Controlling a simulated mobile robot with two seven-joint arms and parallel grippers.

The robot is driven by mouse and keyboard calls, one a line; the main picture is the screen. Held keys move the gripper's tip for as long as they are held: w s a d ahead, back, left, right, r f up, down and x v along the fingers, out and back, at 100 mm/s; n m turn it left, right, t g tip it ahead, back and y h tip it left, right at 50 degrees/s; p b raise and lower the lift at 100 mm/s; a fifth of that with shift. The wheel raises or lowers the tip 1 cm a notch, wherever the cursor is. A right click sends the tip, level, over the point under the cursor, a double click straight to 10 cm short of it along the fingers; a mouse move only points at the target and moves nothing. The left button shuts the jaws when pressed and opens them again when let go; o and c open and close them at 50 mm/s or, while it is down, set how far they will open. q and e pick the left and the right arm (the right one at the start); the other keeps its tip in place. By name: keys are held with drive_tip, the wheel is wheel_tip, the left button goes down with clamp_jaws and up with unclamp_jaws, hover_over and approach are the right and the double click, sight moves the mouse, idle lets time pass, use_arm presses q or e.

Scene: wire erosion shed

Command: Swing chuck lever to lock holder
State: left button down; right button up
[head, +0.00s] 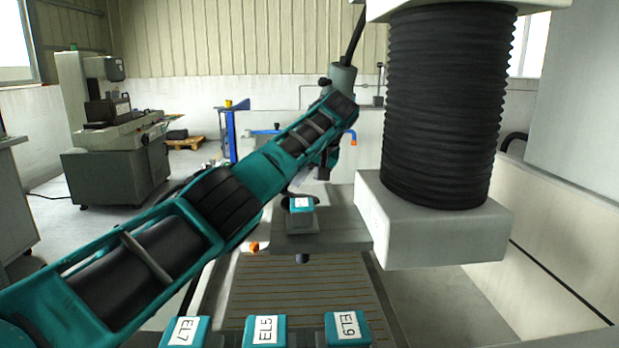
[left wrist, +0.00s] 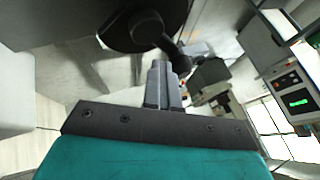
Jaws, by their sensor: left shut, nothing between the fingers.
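In the left wrist view, my left gripper (left wrist: 160,66) is shut with nothing between its grey fingers. Ahead of the fingertips is a dark round body (left wrist: 120,35), probably the chuck. A dark lever (left wrist: 165,44) with rounded ends runs across its edge and ends close to the fingertips. I cannot tell whether they touch. In the head view, my left arm reaches from lower left to the centre, and its gripper is mostly hidden there. A teal holder block (head: 301,203) with a white label, too small to read, shows on the grey ledge below the arm's end. My right gripper is not in view.
Teal labelled holders EL7 (head: 185,332), EL5 (head: 265,331) and EL9 (head: 347,328) stand in front. The black bellows column (head: 445,105) with its pale block (head: 433,222) stands close on the right.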

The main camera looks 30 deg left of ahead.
use_arm(q)
drive_tip(key=shift+s+a+n+g, duration=0.15)
drive_tip(key=shift+a+n+g, duration=0.15)
drive_tip(key=shift+n+g, duration=0.3)
idle(0.9)
drive_tip(key=shift+s+a+r, duration=0.1)
drive_tip(key=shift+a, duration=0.05)
idle(2.2)
drive_tip(key=v, duration=1.3)
drive_tip(key=shift+s+d, duration=0.15)
drive_tip(key=shift+d, duration=0.15)
drive_tip(key=shift+a, duration=0.1)
